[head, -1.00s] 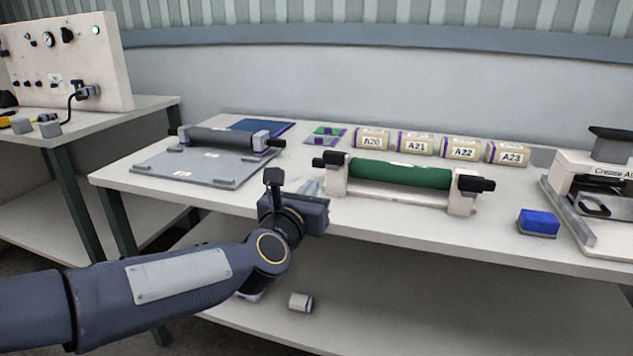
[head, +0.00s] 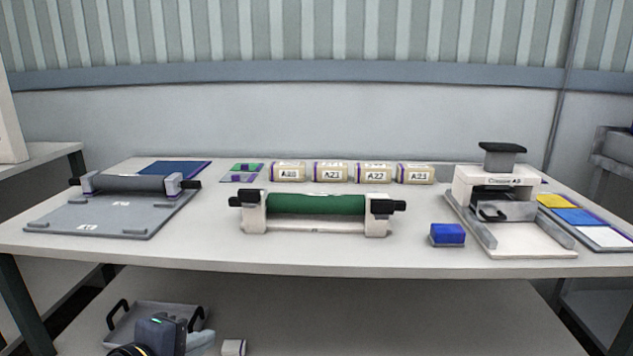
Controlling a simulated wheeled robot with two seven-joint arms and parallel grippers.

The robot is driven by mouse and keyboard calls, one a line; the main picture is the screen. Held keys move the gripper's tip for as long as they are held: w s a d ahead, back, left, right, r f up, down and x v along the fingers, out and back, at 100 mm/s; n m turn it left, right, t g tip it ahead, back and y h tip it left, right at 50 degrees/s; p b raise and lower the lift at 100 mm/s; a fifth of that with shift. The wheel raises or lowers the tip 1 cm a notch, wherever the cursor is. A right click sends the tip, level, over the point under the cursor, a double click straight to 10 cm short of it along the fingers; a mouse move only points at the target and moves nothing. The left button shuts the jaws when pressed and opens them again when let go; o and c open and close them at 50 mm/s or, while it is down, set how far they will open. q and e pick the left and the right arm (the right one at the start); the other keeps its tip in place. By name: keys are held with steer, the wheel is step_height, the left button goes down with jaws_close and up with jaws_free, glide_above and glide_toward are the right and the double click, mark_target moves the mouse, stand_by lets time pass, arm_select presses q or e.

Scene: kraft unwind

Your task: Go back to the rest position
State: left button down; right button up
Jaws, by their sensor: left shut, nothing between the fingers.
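My left gripper (head: 203,339) shows low at the bottom left of the head view, below the level of the table top and in front of the lower shelf. Its dark wrist body has a small green light, and its pale fingers point right, shut and empty. Most of my left arm is out of the frame. My right gripper is not in view.
The table (head: 330,256) holds a green roller on a stand (head: 316,204), a grey roller on a plate (head: 110,215), labelled rolls (head: 331,172), a blue block (head: 447,234) and a creaser (head: 500,190). A grey tray (head: 125,325) and small cylinder (head: 233,347) are below.

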arm_select(q)
steer(key=s+a+f+m+g+y, duration=0.1)
steer(key=s+f+m+g, duration=0.2)
steer(key=s+f+m, duration=0.35)
steer(key=s+a+f+m+g, duration=0.1)
steer(key=s+f+m+g, duration=0.25)
steer(key=s+m, duration=0.45)
step_height(320, 180, up, 26)
steer(key=n+p, duration=0.1)
steer(key=p, duration=2.5)
steer(key=shift+s+a+p, duration=0.15)
steer(key=shift+s+p, duration=0.2)
steer(key=shift+s, duration=0.05)
steer(key=shift+n+t, duration=0.25)
